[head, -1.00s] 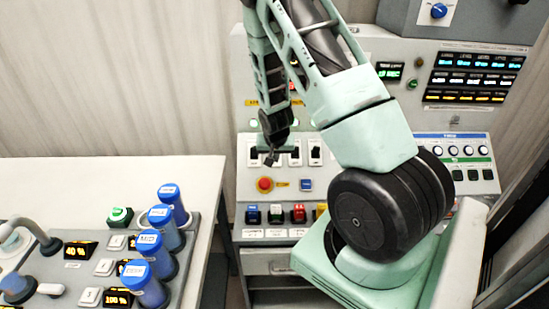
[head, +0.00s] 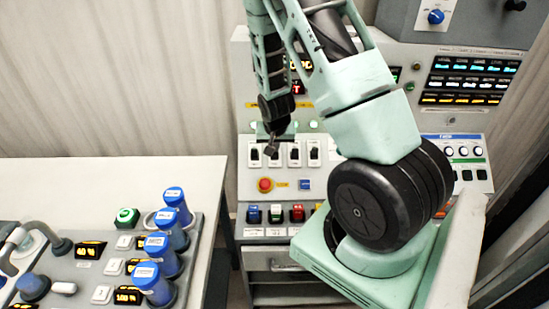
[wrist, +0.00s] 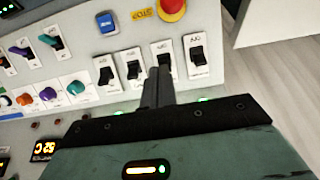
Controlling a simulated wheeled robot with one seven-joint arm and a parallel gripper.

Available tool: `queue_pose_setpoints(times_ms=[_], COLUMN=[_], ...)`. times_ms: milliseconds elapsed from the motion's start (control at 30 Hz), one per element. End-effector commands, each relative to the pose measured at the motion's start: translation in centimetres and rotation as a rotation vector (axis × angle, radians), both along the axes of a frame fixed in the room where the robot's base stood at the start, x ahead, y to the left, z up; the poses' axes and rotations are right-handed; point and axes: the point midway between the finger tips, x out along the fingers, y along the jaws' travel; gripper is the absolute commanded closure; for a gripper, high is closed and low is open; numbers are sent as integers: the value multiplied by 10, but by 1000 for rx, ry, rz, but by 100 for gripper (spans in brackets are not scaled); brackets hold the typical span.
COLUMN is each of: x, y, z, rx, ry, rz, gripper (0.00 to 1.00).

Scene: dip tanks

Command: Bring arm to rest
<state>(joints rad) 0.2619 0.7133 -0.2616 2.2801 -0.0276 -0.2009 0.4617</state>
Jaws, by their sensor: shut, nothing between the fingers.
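My gripper (head: 272,150) hangs from my folded green arm in front of the upright control panel (head: 248,178). Its dark fingers are together with nothing between them. In the wrist view the gripper (wrist: 155,78) points at the row of black toggle switches on white plates, overlapping the lower part of one switch (wrist: 165,58). I cannot tell whether the fingertips touch the panel. In the head view one switch (head: 314,153) stands clear at the right of the row, and the gripper partly covers another.
A red emergency button (head: 265,184) and a blue button (head: 306,184) sit below the switches, above coloured rocker switches (head: 275,214). A white table (head: 100,180) at left carries a grey console with blue-capped cylinders (head: 172,215). Open floor shows in the wrist view (wrist: 275,70).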

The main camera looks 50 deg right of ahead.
Motion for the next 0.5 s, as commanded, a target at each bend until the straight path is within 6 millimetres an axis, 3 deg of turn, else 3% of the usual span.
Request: queue_pose_setpoints(times_ms=[400,500], x=[0,8], y=[0,22], z=[0,3], rx=[0,19], ry=[0,3], rz=[0,46], gripper=[100,100])
